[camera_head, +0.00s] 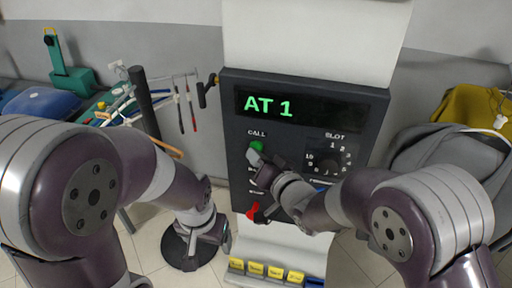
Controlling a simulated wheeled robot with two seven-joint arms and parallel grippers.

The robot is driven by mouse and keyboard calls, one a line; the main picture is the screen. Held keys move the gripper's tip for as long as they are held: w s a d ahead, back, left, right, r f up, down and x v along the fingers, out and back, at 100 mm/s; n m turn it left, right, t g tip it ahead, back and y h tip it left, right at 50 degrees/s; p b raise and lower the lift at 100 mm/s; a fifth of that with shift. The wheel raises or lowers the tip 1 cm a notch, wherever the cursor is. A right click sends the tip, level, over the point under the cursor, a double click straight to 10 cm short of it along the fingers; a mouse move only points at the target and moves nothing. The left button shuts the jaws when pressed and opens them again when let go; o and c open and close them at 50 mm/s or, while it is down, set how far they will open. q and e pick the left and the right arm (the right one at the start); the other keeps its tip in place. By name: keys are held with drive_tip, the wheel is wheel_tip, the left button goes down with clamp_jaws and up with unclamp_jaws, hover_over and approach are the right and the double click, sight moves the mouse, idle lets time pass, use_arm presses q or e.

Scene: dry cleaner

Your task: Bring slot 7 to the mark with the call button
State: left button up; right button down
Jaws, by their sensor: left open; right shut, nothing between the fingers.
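The dark control panel (360,105) stands in front of me, and its display (310,105) reads "AT 1" in green. The green call button (257,146) is at its left under the label CALL. My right gripper (254,160) is shut and empty, with its tips just below or at the button; I cannot tell whether they touch. The slot dial (330,163) is at the right, ringed by numbers; its pointer setting is too small to read. My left gripper (222,238) is open and empty, low at the left of the panel.
A red knob or button (254,211) sits low on the panel, partly hidden by my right arm. Yellow tags (275,271) line a rail below. A rack with tools (180,95) stands left; grey and yellow bags (440,150) lie right.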

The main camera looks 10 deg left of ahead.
drive_tip(key=shift+w, duration=0.25)
drive_tip(key=shift+s, duration=0.1)
idle(0.5)
drive_tip(key=shift+s, duration=0.75)
drive_tip(key=s+b, duration=0.1)
drive_tip(key=s, duration=0.4)
drive_tip(key=shift+a, duration=0.1)
idle(0.5)
